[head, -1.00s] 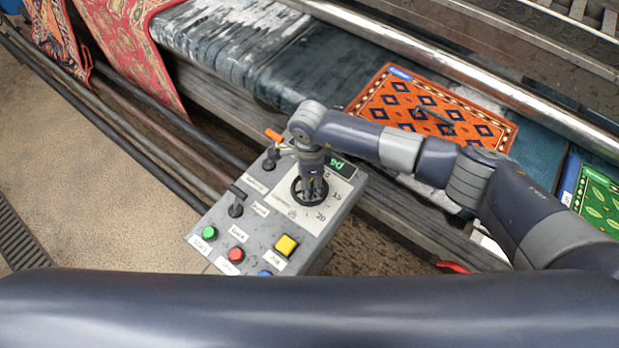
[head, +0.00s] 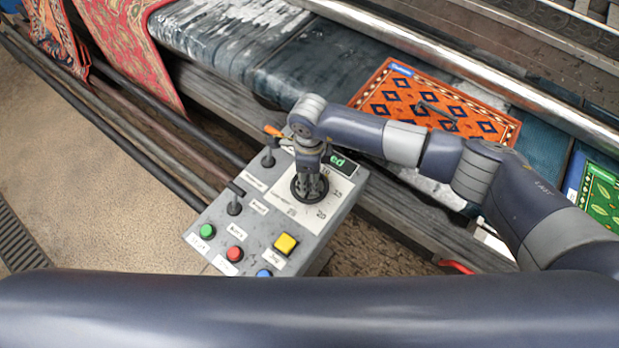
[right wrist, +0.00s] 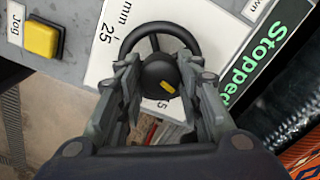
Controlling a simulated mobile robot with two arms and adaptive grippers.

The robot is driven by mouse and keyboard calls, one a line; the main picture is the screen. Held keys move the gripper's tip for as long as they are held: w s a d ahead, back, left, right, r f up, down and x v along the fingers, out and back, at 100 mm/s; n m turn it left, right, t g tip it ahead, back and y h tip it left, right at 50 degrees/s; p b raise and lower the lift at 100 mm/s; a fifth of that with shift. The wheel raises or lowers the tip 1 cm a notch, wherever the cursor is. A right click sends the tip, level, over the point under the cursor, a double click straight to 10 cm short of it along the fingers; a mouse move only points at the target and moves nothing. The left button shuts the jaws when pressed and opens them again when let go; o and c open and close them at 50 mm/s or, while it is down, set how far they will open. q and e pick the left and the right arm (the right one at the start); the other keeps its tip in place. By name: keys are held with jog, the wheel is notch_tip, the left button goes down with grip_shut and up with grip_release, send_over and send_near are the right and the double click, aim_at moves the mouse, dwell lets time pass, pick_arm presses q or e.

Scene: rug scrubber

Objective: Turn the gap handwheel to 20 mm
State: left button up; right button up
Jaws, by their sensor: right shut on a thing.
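The gap handwheel is a black ring with a round hub (right wrist: 158,70), set on a white scale plate on a grey control box. In the head view the handwheel (head: 296,194) sits below my right gripper (head: 311,190), which points down onto it. In the right wrist view the fingers of my right gripper (right wrist: 165,84) straddle the hub and are shut on it. A yellow mark (right wrist: 168,88) shows on the hub. On the scale plate (right wrist: 195,32), 25 and 15 are readable in the wrist view; 20 shows in the head view. My left gripper is not in view.
The box carries a green "Stopped" display (right wrist: 262,55), a yellow Jog button (right wrist: 42,40), green (head: 207,231), red (head: 235,254) and blue (head: 264,273) buttons, and two levers left of the wheel. An orange rug (head: 440,110) lies on the belt behind.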

jog(key=m+b, duration=0.3)
jog(key=m, duration=0.2)
jog(key=shift+f+m, duration=0.15)
jog(key=shift+m, duration=0.15)
jog(key=m+b, duration=0.3)
jog(key=m, duration=0.2)
jog(key=shift+m, duration=0.3)
jog(key=m+b, duration=0.2)
jog(key=m, duration=0.3)
jog(key=shift+r+m+b, duration=0.2)
jog(key=shift+m+b, duration=0.3)
jog(key=shift+m, duration=1.8)
jog(key=o, duration=1.1)
